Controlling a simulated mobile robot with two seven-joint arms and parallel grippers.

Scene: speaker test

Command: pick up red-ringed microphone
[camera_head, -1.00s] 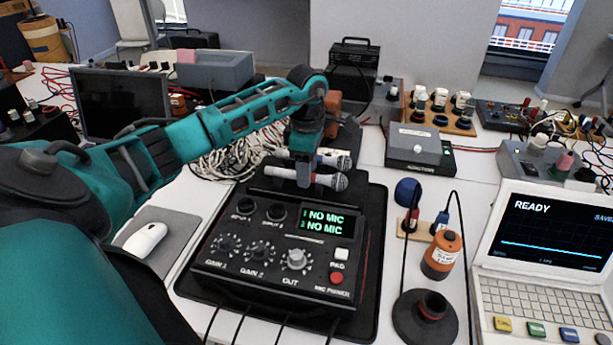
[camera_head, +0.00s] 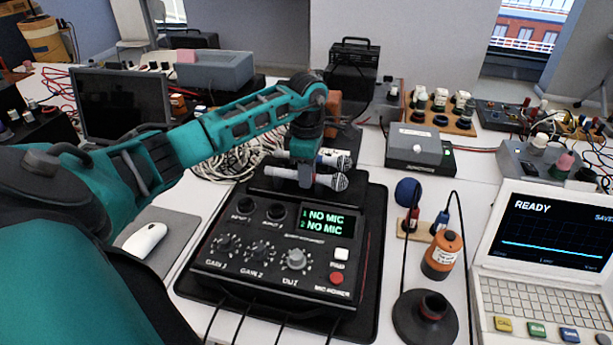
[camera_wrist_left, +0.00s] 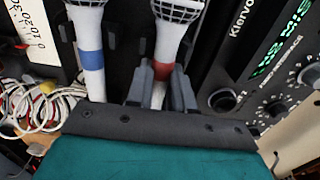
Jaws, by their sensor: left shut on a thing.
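The red-ringed microphone (camera_wrist_left: 164,68) is white with a mesh head, and my left gripper (camera_wrist_left: 163,90) is shut on it just by the red ring. In the head view this microphone (camera_head: 325,181) lies sideways behind the mixer box, with my left gripper (camera_head: 305,182) coming down on it from above. A blue-ringed microphone (camera_wrist_left: 91,58) lies beside it, outside the fingers; it also shows in the head view (camera_head: 340,161). The gripper hides part of both handles in the head view. I cannot tell whether the held microphone touches its rest. My right gripper is not in view.
The black mixer box (camera_head: 275,250) with a "NO MIC" display stands on a dark mat just in front. Tangled white cables (camera_head: 222,164) lie left of the microphones. A grey-topped box (camera_head: 420,145) stands right, and a laptop (camera_head: 550,250) is at far right.

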